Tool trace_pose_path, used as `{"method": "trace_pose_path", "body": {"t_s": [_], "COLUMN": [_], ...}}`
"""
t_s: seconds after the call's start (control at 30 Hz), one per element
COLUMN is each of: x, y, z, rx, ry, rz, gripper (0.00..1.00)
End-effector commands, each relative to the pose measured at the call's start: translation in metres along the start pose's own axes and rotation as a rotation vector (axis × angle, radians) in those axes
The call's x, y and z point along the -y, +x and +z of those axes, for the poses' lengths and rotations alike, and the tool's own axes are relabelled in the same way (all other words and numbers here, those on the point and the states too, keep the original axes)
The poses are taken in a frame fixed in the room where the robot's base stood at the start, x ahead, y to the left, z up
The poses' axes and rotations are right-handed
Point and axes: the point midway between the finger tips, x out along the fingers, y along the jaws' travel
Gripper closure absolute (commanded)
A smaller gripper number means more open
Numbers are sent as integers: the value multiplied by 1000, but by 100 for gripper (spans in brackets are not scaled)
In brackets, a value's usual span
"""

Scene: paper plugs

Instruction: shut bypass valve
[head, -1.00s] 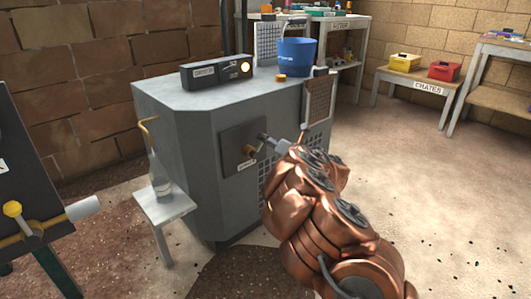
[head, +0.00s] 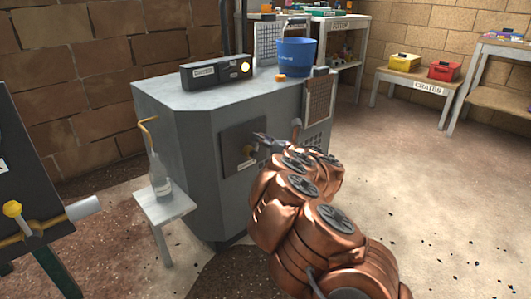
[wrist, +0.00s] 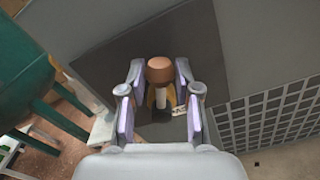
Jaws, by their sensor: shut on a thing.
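The bypass valve sits on a dark square plate (head: 230,140) on the front of the grey cabinet. In the wrist view its brown rounded handle end (wrist: 160,69) and pale stem (wrist: 162,97) stand over a yellowish fitting. A small white label beside it is partly covered, and I cannot read it in full. My gripper (wrist: 159,76) has its fingers on both sides of the brown handle end and is shut on it. In the head view my gripper (head: 262,143) is at the plate, and my copper arm hides part of the cabinet front; the handle hardly shows there.
On the grey cabinet (head: 190,110) stand a black box with a lit lamp (head: 217,71) and a blue bucket (head: 297,56).

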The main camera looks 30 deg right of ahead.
Motion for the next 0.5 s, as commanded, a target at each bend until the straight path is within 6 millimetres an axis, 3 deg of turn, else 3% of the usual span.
{"method": "trace_pose_path", "body": {"t_s": [0.2,0.5], "x": [-12,-12], "y": [1,0], "z": [0,0], "rx": [1,1], "ry": [-163,-185], "rz": [3,2], "gripper": [87,87]}}
